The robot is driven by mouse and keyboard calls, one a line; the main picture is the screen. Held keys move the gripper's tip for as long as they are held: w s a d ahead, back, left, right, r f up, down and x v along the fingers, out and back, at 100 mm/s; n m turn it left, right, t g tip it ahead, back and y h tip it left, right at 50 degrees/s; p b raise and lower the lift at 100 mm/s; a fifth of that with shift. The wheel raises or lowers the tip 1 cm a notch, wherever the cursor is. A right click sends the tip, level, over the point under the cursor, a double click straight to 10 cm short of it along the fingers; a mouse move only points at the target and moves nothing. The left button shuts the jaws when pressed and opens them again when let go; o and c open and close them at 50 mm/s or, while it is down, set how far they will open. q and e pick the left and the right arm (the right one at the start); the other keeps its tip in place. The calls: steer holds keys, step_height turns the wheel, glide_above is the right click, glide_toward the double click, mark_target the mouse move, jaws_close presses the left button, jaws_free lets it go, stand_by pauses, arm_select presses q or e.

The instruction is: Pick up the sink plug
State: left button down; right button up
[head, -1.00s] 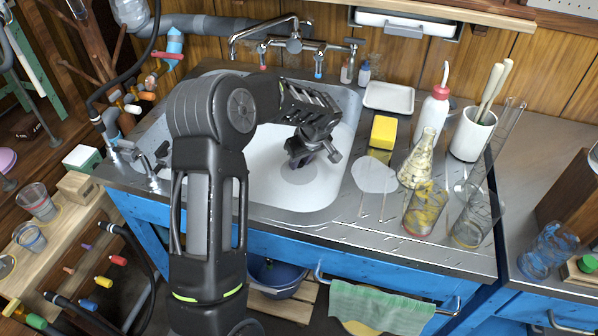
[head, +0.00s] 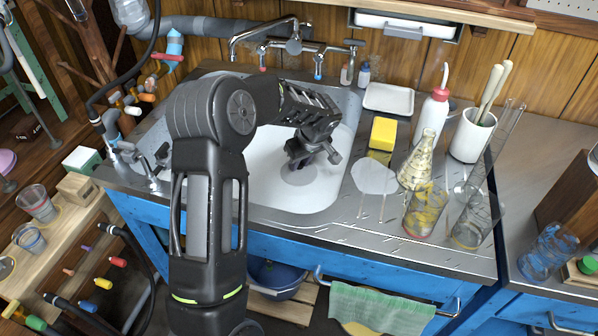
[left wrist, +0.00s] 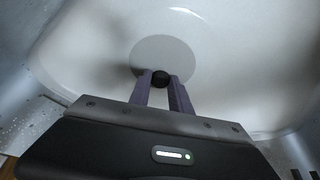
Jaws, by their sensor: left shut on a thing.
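In the head view my left gripper (head: 296,163) is inside the sink basin (head: 262,190), low over that patch. The plug is hidden there behind the gripper, and I cannot tell its height above the floor. My right gripper is not in view.
The tap (head: 294,46) stands behind the basin. To the right on the counter are a yellow sponge (head: 383,133), a white tray (head: 388,98), a wash bottle (head: 432,112), a flask (head: 416,165), glass beakers and a white pot (head: 471,135). The basin around the gripper is clear.

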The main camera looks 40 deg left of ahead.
mark_target(300, 165)
arm_select(q)
steer(key=shift+r, duration=0.15)
step_height(300, 165, up, 10)
steer(key=p, duration=0.1)
stand_by(0.3)
